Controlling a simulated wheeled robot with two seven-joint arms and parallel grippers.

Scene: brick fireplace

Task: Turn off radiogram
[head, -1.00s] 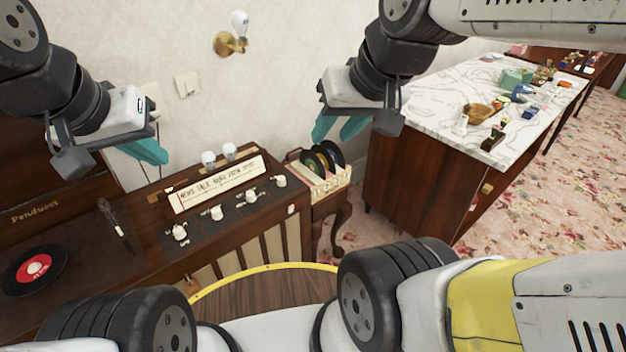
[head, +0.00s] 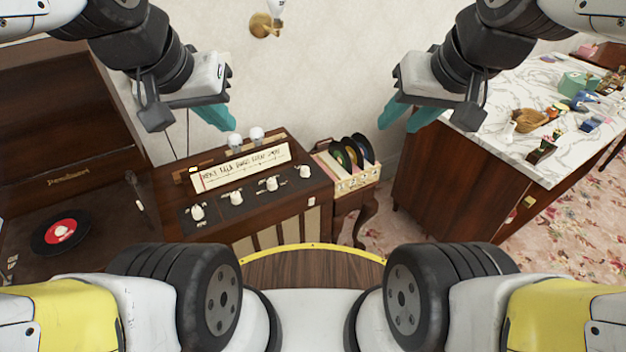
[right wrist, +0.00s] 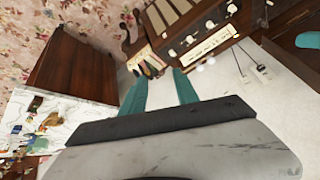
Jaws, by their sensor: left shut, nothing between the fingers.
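The radiogram (head: 281,207) is a brown wooden cabinet in the middle left of the head view. Its front right part has a lit-looking white dial strip (head: 240,167) and a row of several white knobs, including the leftmost (head: 197,212) and the rightmost (head: 304,171). A turntable with a red-labelled black record (head: 61,232) is on its left side. My left gripper (head: 222,120) is shut and empty, above and behind the dial in the picture. My right gripper (head: 398,126) is open and empty to the right of the radiogram; its parted teal fingers show in the right wrist view (right wrist: 158,82).
A rack of records (head: 356,180) stands just right of the radiogram. Further right is a marble-topped cabinet (head: 497,90) with a wooden bowl (head: 529,120) and small items. A wall lamp (head: 265,25) hangs at the back. Floral carpet (head: 560,230) lies right.

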